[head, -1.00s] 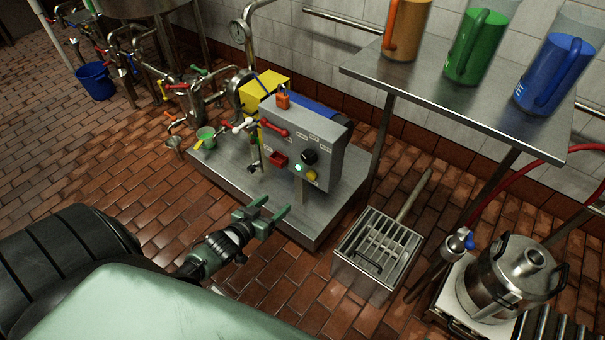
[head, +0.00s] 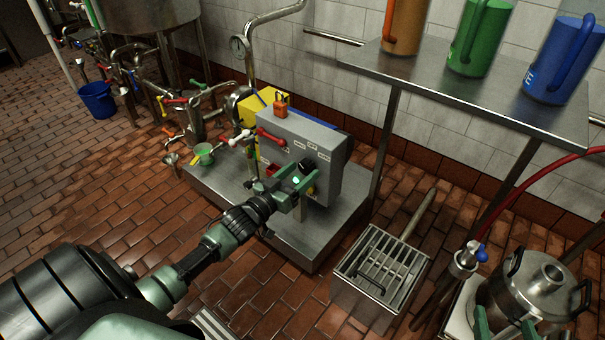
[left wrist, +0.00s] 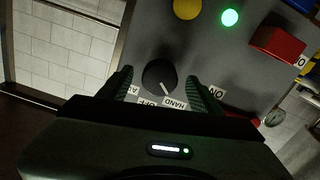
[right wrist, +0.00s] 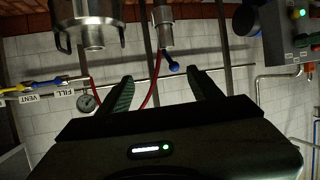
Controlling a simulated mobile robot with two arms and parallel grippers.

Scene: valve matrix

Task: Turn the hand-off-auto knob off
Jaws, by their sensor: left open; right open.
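The hand-off-auto knob is a round black knob (left wrist: 158,75) on the grey control box (head: 325,160). Its white pointer line is towards the HAND label (left wrist: 174,103); the OFF label (left wrist: 148,103) is beside it. My left gripper (head: 300,178) is open at the box front. In the left wrist view its fingers (left wrist: 163,88) stand on both sides of the knob, with gaps visible; I cannot tell if they touch it. My right gripper (head: 505,328) is open and empty at the bottom right of the head view, in front of a steel pot.
On the box are a green lamp (left wrist: 229,17), a yellow button (left wrist: 187,8) and a red switch (left wrist: 277,43). The steel pot (head: 535,285), a floor grate (head: 382,265) and a shelf with jugs (head: 450,90) are at the right. Pipes with valves are at the left.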

